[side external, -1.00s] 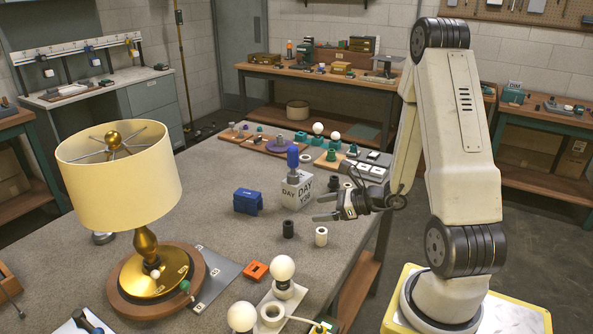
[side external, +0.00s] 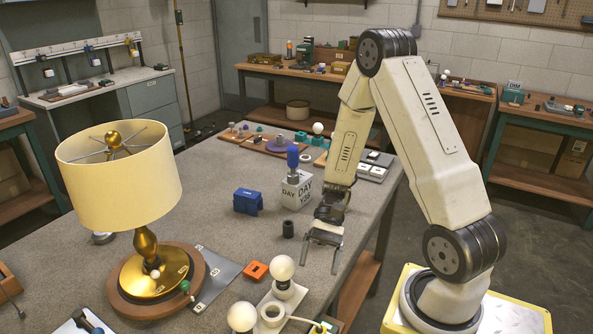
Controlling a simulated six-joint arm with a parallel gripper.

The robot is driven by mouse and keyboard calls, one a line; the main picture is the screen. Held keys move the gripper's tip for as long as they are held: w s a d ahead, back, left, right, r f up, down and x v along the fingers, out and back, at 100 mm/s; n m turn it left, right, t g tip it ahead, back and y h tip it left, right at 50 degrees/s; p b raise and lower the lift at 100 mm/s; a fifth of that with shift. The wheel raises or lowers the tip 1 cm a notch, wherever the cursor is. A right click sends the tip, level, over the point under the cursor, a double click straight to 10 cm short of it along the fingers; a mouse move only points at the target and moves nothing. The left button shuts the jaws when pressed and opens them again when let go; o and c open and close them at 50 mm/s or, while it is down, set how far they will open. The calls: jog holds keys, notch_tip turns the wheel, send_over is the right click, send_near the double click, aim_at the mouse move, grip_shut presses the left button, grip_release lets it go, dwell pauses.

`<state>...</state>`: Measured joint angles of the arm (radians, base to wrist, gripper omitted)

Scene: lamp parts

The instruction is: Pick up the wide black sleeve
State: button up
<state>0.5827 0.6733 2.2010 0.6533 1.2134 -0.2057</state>
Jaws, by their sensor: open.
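A short black sleeve (side external: 288,229) stands upright on the grey table, in front of the blue block. I cannot tell whether it is the wide one, as no other black sleeve shows clearly now. My gripper (side external: 319,267) hangs over the table to the right of this sleeve, apart from it. Its two fingers are spread with nothing seen between them, and point down and toward the front. My wrist and forearm cover the spots where a pale sleeve and other dark sleeves stood.
A blue block (side external: 248,201) and a pale DAY cube (side external: 296,190) with a blue-topped piece stand behind the sleeve. A brass lamp (side external: 147,262) with a cream shade stands left. An orange block (side external: 255,270) and white bulbs (side external: 282,268) are in front.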

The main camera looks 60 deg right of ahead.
jog(key=s+d+f+n+g+h, duration=0.2)
jog(key=d+n+g+h, duration=0.1)
jog(key=n+g+h, duration=0.4)
notch_tip(320, 180, up, 5)
jog(key=n+t+h, duration=0.9)
jog(key=n+h, duration=0.9)
jog(key=n, duration=0.3)
send_over(285, 227)
jog(key=a, duration=0.6)
jog(key=f, duration=1)
jog(key=shift+w+d, duration=0.2)
jog(key=shift+w, duration=0.05)
jog(key=shift+f, duration=0.35)
jog(key=shift+x, duration=3.9)
jog(key=shift+s+f, duration=0.1)
grip_shut()
